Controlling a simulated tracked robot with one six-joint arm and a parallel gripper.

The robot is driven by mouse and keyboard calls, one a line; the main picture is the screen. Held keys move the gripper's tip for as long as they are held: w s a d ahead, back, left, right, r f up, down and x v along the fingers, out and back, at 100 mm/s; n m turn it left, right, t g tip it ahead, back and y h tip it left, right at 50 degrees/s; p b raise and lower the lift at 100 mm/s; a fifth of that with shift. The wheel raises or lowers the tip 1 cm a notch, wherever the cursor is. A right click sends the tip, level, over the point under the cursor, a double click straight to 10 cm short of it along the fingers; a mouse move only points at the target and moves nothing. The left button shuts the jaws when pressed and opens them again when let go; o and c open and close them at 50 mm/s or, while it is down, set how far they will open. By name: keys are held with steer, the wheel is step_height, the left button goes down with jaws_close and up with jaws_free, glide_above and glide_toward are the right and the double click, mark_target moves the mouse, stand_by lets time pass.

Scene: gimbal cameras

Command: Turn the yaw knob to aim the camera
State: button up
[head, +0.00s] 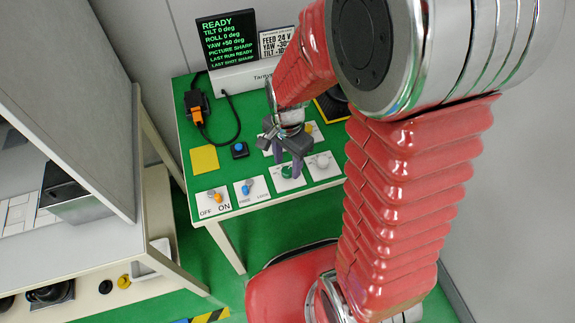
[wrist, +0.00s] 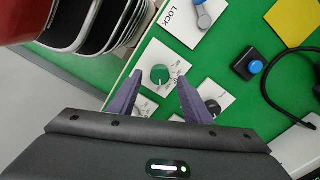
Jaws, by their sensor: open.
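My gripper (head: 283,158) is open above the control table. In the wrist view, a round green knob (wrist: 160,74) with a white mark on a white plate shows between my fingertips (wrist: 160,78); no contact is visible. The green knob (head: 287,172) also shows in the head view, partly hidden by a finger. A pale knob (head: 322,161) on a white plate is to its right. A dark knob (wrist: 213,107) shows beside my right finger in the wrist view. I cannot read which knob is marked yaw. The screen (head: 227,40) reads READY, tilt 0, roll 0, yaw +50 deg.
A blue-tipped lock lever (head: 247,187) and an orange OFF/ON lever (head: 215,195) sit left of the green knob. Behind are a blue button (head: 239,149), a yellow square (head: 204,159) and a cable (head: 237,120). A sign (head: 277,42) is partly covered by my arm.

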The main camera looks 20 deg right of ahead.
steer(key=shift+f, duration=1)
steer(key=shift+c, duration=0.3)
steer(key=c, duration=1)
